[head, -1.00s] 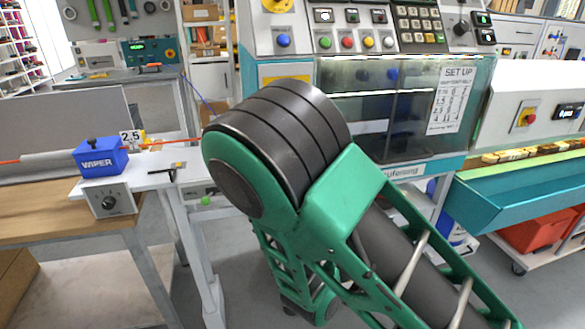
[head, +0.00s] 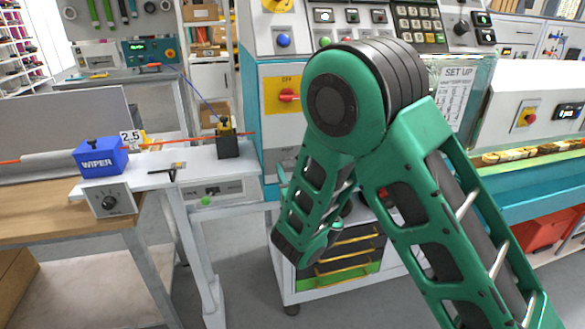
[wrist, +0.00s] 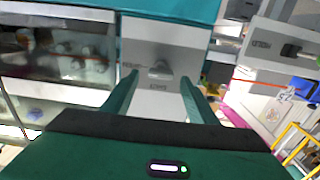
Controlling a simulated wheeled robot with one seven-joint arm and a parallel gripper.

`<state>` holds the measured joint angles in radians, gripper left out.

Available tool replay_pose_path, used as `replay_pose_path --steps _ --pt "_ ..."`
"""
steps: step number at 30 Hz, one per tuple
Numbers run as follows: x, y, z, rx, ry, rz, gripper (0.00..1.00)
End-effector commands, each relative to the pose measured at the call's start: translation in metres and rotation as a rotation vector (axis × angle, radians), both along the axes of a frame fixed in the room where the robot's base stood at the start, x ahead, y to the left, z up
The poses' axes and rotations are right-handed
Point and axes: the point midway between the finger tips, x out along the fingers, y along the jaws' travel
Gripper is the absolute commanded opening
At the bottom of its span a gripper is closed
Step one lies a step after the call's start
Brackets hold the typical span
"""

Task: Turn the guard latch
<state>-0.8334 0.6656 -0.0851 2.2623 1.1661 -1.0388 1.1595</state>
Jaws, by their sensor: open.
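In the wrist view, the guard latch (wrist: 160,69) is a small grey knob on a pale grey panel (wrist: 152,45) with small lettering, too blurred to read. My gripper (wrist: 158,82) is open, with one green finger on each side of the latch in the picture. I see no clear contact, and cannot tell how far the fingertips are from the panel. In the head view my green arm reaches down beside the machine and hides the latch. Most of my gripper is hidden there too.
The machine's clear guard window (wrist: 60,65) is left of the latch in the wrist view. In the head view, a red switch on a yellow plate (head: 270,92) is left of my elbow. A bench with a blue wiper box (head: 100,157) and orange cable stands further left.

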Motion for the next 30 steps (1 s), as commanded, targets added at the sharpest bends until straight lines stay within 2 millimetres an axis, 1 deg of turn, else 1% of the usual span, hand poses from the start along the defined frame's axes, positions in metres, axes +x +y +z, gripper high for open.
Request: replay_pose_path --steps 3,7,18,19,20,21,24,25,26,30 --pt "0.011 0.002 0.0 0.002 0.001 -0.002 0.53" --pt "0.018 0.005 0.0 0.001 0.0 -0.001 0.53" --pt "0.022 0.006 -0.001 -0.001 0.001 0.0 0.53" --pt "0.022 0.006 -0.001 -0.001 0.001 0.0 0.5" --pt "0.022 0.006 -0.001 -0.001 0.001 0.0 0.43" --pt "0.022 0.006 -0.001 -0.001 0.001 0.0 0.34" --pt "0.022 0.006 -0.001 -0.001 0.001 0.0 0.11" --pt "0.022 0.006 -0.001 -0.001 0.001 0.0 0.11" --pt "0.022 0.001 -0.001 -0.002 0.001 -0.002 0.11" --pt "0.022 0.003 -0.001 -0.007 0.0 -0.003 0.12"
